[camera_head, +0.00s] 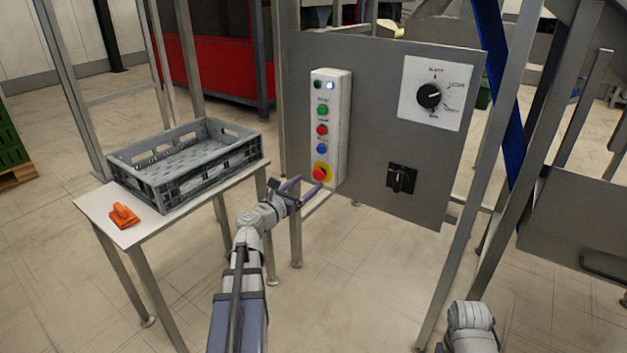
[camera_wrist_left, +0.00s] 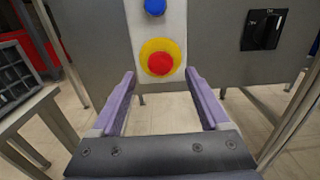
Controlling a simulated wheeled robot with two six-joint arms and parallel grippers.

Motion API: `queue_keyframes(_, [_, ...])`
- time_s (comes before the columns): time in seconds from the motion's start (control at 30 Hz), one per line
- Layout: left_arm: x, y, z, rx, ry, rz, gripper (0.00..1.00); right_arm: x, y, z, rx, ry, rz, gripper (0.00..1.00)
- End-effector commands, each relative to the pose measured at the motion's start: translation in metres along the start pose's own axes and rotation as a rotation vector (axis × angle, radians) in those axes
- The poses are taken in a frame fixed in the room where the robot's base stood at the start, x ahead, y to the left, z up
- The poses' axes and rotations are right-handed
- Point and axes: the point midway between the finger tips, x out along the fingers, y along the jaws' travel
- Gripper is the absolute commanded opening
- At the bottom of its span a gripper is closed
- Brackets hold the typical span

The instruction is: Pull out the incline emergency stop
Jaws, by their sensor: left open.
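The emergency stop is a red mushroom button (camera_head: 319,174) on a yellow disc at the bottom of a white control box (camera_head: 343,130). In the left wrist view the red button (camera_wrist_left: 160,64) sits ahead, centred between the fingers and just beyond their tips. My left gripper (camera_head: 305,187) is open and empty, just below and in front of the button. Its purple fingers also show in the left wrist view (camera_wrist_left: 160,80), spread wide. I see no contact with the button. Part of my right arm shows at the bottom right; its gripper is out of view.
The grey panel (camera_head: 375,75) also carries a rotary selector (camera_head: 429,96) and a black switch (camera_head: 401,178). Green, red and blue buttons sit above the stop. A table (camera_head: 95,207) at left holds a grey crate (camera_head: 160,193) and an orange object (camera_head: 123,216). Metal posts stand right.

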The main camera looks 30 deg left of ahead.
Motion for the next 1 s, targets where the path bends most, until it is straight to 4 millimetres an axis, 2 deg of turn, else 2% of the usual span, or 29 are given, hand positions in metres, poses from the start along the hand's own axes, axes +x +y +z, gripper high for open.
queue_keyframes(0.03, [0.011, 0.001, 0.000, 0.001, 0.000, -0.002, 0.79, 0.000, 0.000, 0.000, 0.000, 0.000, 0.000, 0.50])
queue_keyframes(0.1, [0.020, 0.001, 0.000, 0.001, 0.000, -0.003, 0.79, 0.000, 0.000, 0.000, 0.000, 0.000, 0.000, 0.50])
queue_keyframes(0.3, [0.037, 0.000, 0.000, 0.001, 0.000, -0.002, 0.79, 0.000, 0.000, 0.000, 0.000, 0.000, 0.000, 0.50])
queue_keyframes(0.67, [0.040, -0.001, 0.000, 0.002, 0.000, -0.001, 0.79, 0.000, 0.000, 0.000, 0.000, 0.000, 0.000, 0.50])
queue_keyframes(1.0, [0.040, -0.001, 0.000, 0.002, 0.001, -0.001, 0.41, 0.000, 0.000, 0.000, 0.000, 0.000, 0.000, 0.50])
